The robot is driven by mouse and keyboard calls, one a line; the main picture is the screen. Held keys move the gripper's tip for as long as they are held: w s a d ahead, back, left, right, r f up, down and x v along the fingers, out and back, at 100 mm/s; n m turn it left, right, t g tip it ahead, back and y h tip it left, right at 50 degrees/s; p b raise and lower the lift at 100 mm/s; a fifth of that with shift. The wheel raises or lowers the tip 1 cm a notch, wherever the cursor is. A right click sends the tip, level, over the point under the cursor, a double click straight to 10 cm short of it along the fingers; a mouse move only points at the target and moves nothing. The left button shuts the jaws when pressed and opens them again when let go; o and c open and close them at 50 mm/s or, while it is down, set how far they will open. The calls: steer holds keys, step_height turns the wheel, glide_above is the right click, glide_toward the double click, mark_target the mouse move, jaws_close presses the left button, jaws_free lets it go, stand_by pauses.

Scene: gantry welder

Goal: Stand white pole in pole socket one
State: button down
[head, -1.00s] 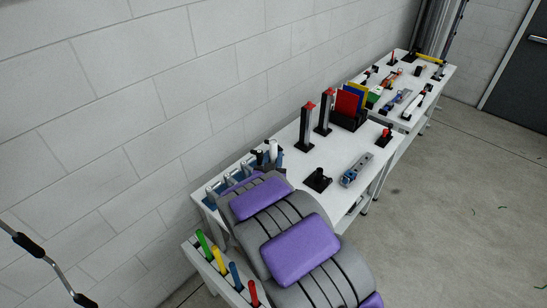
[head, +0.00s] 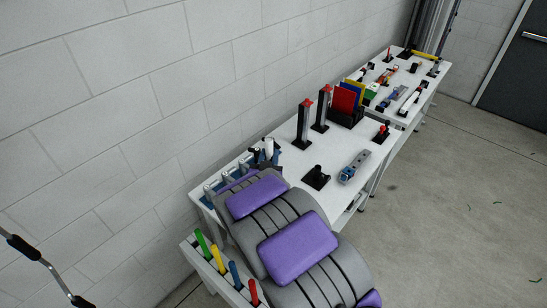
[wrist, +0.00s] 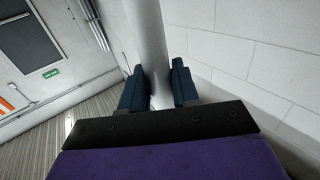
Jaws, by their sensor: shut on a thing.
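The white pole (wrist: 148,30) runs up between the two blue finger pads of my gripper (wrist: 159,90) in the wrist view, and the fingers are shut on it. In the head view my gripper (head: 264,155) is beyond my purple and grey arm, over the left end of the near white table. Only a small part of the pole (head: 269,147) shows there, and its lower end is hidden. A black base with a short round holder (head: 316,178) stands on the table to the right of my gripper. I cannot tell which holder is pole socket one.
Two dark posts with red tops (head: 303,126) stand behind on the near table (head: 346,145), beside a black rack of coloured plates (head: 346,104). A grey-blue tool (head: 354,167) lies nearby. Blue-and-white holders (head: 213,190) line the left end. Coloured handles (head: 217,260) stand lower left.

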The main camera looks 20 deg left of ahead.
steer(key=shift+a+f+b, duration=0.25)
steer(key=shift+a+b, duration=0.05)
steer(key=shift+a+f, duration=0.2)
steer(key=shift+a, duration=0.1)
steer(key=shift+d+b, duration=0.35)
steer(key=shift+d, duration=0.2)
steer(key=shift+a+r, duration=0.2)
steer(key=shift+a, duration=0.15)
steer(key=shift+d, duration=0.1)
stand_by(1.4)
steer(key=shift+d+r, duration=0.1)
